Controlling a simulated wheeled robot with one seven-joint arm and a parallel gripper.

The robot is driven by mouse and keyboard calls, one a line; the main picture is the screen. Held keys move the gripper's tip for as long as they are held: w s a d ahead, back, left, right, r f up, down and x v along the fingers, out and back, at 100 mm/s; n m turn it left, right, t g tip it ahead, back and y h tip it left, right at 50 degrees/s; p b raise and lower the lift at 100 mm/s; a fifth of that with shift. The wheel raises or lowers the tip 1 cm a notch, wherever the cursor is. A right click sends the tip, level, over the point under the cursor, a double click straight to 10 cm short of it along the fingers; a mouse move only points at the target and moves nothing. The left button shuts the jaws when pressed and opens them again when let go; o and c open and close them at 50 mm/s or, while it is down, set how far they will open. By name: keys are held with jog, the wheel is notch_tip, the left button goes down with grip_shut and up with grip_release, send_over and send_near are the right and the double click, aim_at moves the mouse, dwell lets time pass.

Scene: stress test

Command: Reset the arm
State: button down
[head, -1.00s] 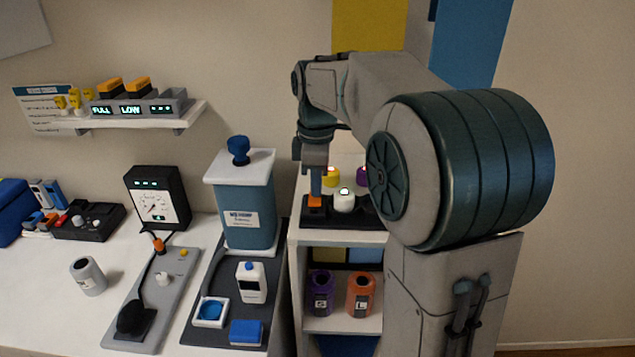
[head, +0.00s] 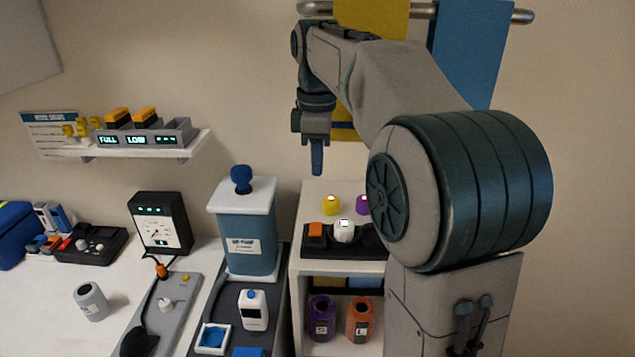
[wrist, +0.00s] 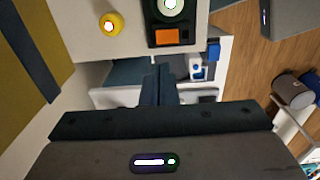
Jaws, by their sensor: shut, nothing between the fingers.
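My gripper (head: 317,172) points straight down above the small white cabinet (head: 312,196) in the head view, with clear air below its fingertips. Its fingers are together and empty. In the wrist view my gripper (wrist: 160,72) also shows with its fingers closed. Below it, on the cabinet top, a dark tray (head: 372,250) holds an orange block (head: 315,231) and a white round piece (head: 344,231). A yellow piece (head: 331,205) and a purple piece (head: 362,204) stand behind it.
Left of the cabinet stands a teal pump box (head: 250,240) with a blue knob. A gauge (head: 160,222), a grey cup (head: 91,301) and a white shelf (head: 150,149) are further left. Yellow and blue cloths (head: 470,50) hang from a rail behind my arm.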

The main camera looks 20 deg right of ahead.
jog(key=s+f+m+t, duration=0.1)
jog(key=s+f+m, duration=0.6)
jog(key=s, duration=0.3)
jog(key=s+f+m+t, duration=0.2)
jog(key=s+f+m, duration=0.5)
jog(key=s, duration=0.4)
jog(key=shift+s+a+f, duration=0.3)
jog(key=shift+f, duration=0.3)
